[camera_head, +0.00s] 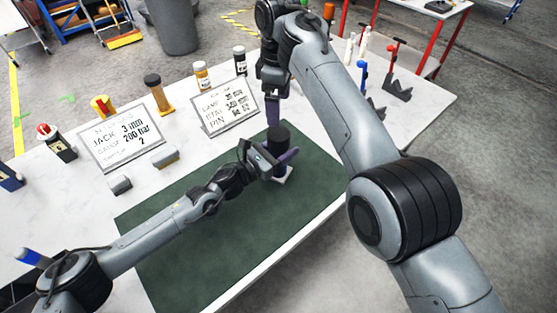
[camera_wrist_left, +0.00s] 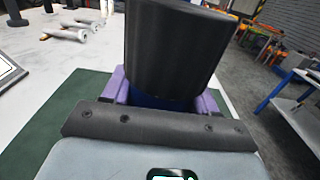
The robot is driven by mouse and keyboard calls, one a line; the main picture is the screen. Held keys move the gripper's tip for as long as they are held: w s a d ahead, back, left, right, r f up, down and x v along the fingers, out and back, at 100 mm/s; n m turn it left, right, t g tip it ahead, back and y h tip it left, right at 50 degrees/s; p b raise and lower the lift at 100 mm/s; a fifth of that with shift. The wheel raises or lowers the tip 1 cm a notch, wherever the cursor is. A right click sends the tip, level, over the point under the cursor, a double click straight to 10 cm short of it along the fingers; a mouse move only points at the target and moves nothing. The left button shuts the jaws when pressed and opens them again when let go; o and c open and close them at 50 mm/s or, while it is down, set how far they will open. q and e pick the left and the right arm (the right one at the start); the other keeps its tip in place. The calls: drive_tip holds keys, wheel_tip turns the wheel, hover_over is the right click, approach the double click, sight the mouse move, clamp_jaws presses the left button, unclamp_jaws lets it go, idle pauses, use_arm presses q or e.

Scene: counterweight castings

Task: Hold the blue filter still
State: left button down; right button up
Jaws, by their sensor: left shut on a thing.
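The blue filter (camera_wrist_left: 160,101) shows as a dark blue band between the purple fingers in the left wrist view, below a wide black cylinder (camera_wrist_left: 175,45). In the head view the black cylinder (camera_head: 278,137) stands roughly upright over a small pale base (camera_head: 284,176) on the green mat (camera_head: 210,240). My left gripper (camera_head: 286,157) is shut on the blue filter, which its fingers mostly hide. My right gripper (camera_head: 273,112) points down just behind and above the black cylinder. One purple finger shows, and I cannot tell whether it touches the cylinder.
Two sign cards (camera_head: 121,138) (camera_head: 224,107) stand behind the mat. Several bottles and canisters line the table's back edge, including a yellow-labelled one (camera_head: 202,76). The mat's right end is clear.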

use_arm(q)
drive_tip(key=shift+c, duration=1.2)
unclamp_jaws()
drive_tip(key=p+v, duration=0.1)
drive_tip(key=v, duration=1)
